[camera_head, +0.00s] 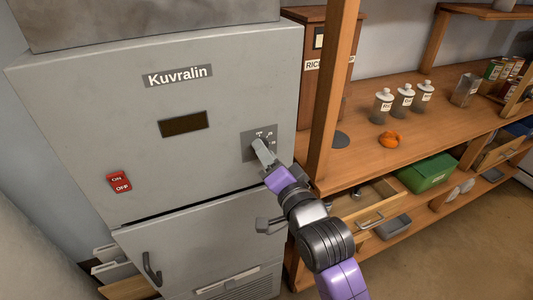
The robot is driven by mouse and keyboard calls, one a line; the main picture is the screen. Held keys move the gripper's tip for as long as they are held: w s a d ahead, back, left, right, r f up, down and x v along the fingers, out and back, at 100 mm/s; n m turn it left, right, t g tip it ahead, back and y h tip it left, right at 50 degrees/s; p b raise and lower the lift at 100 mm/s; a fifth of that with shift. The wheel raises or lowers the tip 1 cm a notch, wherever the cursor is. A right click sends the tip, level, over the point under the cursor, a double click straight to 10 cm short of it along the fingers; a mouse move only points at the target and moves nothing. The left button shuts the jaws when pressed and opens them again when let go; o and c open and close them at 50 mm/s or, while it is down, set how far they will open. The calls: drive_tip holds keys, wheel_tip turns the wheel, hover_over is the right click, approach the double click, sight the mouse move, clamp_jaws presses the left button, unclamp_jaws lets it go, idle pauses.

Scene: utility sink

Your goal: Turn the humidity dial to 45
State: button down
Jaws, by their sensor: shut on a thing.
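The grey Kuvralin cabinet (230,75) fills the left half of the view. A dark grey dial plate (248,152) with small white markings sits at the right of its front. My gripper (261,146) reaches this plate from the lower right and is shut on the dial there. The gripper's fingers hide most of the dial, so its pointer and setting cannot be read. The markings are too small to read. The display (184,124) left of the plate is dark and shows no figures.
A red ON/OFF switch (119,182) is at the cabinet's lower left. A wooden post (333,90) stands close to the right of my gripper. Behind it, a shelf (440,105) holds several jars, an orange item (389,139) and tins. An open drawer (362,213) juts out below.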

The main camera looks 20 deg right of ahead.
drive_tip(key=shift+m, duration=0.5)
drive_tip(key=c, duration=0.9)
unclamp_jaws()
drive_tip(key=s+b, duration=0.1)
drive_tip(key=s, duration=0.6)
drive_tip(key=shift+s+b, duration=0.3)
drive_tip(key=shift+s, duration=0.1)
